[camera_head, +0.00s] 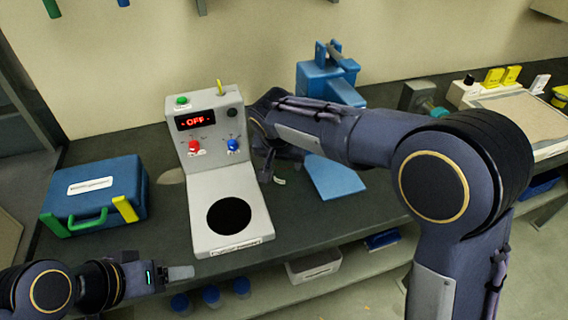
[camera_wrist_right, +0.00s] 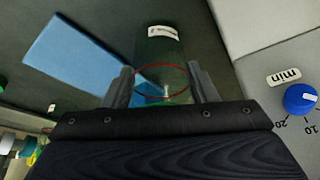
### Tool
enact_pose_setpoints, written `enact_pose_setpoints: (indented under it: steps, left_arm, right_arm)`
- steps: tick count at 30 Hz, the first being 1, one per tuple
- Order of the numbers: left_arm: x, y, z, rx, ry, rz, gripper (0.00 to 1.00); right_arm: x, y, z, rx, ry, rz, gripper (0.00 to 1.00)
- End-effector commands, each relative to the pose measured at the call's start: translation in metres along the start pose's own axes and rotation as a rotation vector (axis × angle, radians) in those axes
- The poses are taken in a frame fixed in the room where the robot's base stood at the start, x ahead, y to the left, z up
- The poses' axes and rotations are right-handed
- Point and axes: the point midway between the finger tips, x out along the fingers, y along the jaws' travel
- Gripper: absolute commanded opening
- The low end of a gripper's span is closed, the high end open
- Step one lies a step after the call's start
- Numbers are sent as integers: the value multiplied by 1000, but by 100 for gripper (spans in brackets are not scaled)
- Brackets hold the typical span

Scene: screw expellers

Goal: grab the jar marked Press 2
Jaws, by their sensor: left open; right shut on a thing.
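In the right wrist view a dark, see-through jar (camera_wrist_right: 160,55) with a red ring and a white label stands between my right gripper's fingers (camera_wrist_right: 163,88). The fingers are shut on it, one on each side. The label's text is too small to read. In the head view my right gripper (camera_head: 268,165) is just right of the grey machine, and the jar is mostly hidden by the gripper and dark bench. My left gripper (camera_head: 180,272) is open and empty at the bench's front edge, lower left.
The grey machine (camera_head: 215,165) has an OFF display, red and blue knobs and a black round plate. A blue case (camera_head: 95,195) stands left of it. A blue press (camera_head: 325,80) and a flat blue plate (camera_head: 335,177) are to the right. Blue-lidded jars (camera_head: 211,295) sit below.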

Motion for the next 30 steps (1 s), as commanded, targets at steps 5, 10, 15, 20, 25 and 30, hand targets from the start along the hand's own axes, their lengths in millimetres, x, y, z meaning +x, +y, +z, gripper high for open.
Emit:
enact_pose_setpoints:
  steps: [5,10,15,20,25,30]
  left_arm:
    - [0,0,0,0,0,0,66]
    - [0,0,0,0,0,0,66]
    - [-1,1,-1,0,0,0,66]
    - [-1,0,0,0,0,0,66]
    - [0,0,0,0,0,0,66]
    - [5,-2,3,0,0,0,66]
  right_arm:
    - [-1,0,0,0,1,-1,20]
    - [-3,0,-1,0,2,-2,20]
    - [-15,-1,-7,1,3,-3,20]
    - [-42,4,-11,0,4,-5,20]
    - [-87,26,-3,2,4,-8,20]
    - [-121,53,18,-1,3,-7,20]
